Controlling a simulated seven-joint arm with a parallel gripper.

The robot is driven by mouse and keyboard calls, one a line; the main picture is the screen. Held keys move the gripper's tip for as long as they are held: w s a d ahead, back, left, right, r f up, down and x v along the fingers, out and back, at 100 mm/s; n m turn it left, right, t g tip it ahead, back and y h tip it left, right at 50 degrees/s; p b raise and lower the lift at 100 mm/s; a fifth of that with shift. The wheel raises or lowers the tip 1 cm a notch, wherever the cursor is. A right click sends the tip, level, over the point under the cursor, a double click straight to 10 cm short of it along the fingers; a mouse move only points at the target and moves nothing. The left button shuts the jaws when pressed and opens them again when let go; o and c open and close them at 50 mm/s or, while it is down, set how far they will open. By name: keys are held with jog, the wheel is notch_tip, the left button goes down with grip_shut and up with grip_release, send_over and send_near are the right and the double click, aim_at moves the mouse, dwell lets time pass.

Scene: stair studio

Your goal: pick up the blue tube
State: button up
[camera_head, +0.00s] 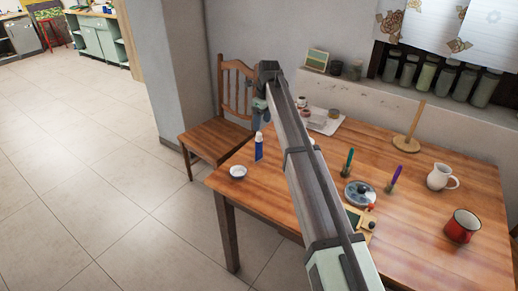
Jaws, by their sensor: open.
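The blue tube (259,150) stands upright on the wooden table (285,215) near its left edge, with a pale top. My arm reaches up across the table from the bottom of the view. My gripper (261,116) hangs from the far end of the arm, pointing down, and appears just above the tube's top in the picture. It is open and holds nothing that I can see. Its fingertips are small, and I cannot tell the exact gap between them and the tube.
A small white bowl (238,172) sits left of the tube at the table edge. A wooden chair (215,139) stands behind. Right of my arm are a grey round dish (358,196), a white jug (440,177), a red mug (461,227) and a wooden stand (407,143).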

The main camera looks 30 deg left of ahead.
aim_at(259, 134)
jog(key=f, duration=0.3)
jog(key=a+f, duration=0.1)
jog(key=f, duration=0.5)
jog(key=shift+a+f, duration=0.35)
jog(key=shift+a, duration=0.05)
jog(key=shift+c, duration=0.4)
jog(key=c, duration=1.1)
